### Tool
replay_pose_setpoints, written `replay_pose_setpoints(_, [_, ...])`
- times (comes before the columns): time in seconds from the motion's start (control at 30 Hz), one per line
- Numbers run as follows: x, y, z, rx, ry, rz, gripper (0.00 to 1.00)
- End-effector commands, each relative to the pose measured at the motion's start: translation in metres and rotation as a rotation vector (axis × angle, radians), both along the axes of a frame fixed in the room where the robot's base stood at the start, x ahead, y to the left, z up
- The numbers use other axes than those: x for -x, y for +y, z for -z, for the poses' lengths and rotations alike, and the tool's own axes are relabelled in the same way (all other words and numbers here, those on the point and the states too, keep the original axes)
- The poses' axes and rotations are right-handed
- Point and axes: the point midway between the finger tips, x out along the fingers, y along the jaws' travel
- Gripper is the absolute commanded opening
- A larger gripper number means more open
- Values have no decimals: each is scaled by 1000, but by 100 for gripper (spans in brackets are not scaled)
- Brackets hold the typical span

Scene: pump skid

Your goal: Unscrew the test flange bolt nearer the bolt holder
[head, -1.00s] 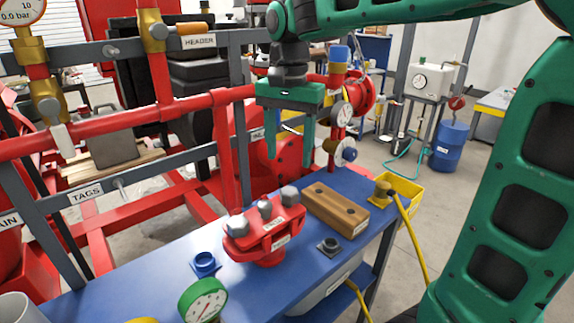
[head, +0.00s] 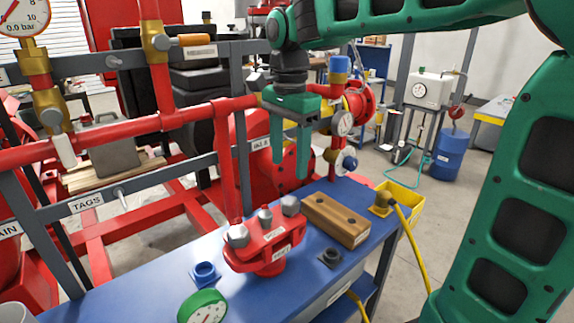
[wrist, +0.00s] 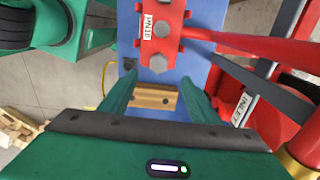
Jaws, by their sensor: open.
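The bolt nearer the holder (head: 290,205) is the right one; in the wrist view this bolt (wrist: 157,64) sits at the flange's lower end. The wooden bolt holder (head: 336,219), with dark holes, lies just right of the flange. My gripper (head: 289,168) is open and empty, raised above and behind the flange. In the wrist view the holder (wrist: 153,96) shows between my gripper's fingers (wrist: 157,97), below them.
A red pipe (head: 228,160) and grey rails rise behind the bench. A green-rimmed gauge (head: 203,308), a blue fitting (head: 204,274) and a black fitting (head: 331,257) stand on the bench. A yellow bin (head: 406,196) with a hose is at the right end.

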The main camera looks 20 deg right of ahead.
Motion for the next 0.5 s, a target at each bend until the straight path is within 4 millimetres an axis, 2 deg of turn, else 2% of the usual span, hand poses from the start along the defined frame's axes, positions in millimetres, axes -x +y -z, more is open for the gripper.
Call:
replay_pose_setpoints(0.2, [0, 0, -1, 0, 0, 254, 56])
replay_pose_setpoints(0.37, [0, 1, 2, 0, 1, 310, 56])
replay_pose_setpoints(0.5, [0, 1, 15, 0, 3, 312, 56])
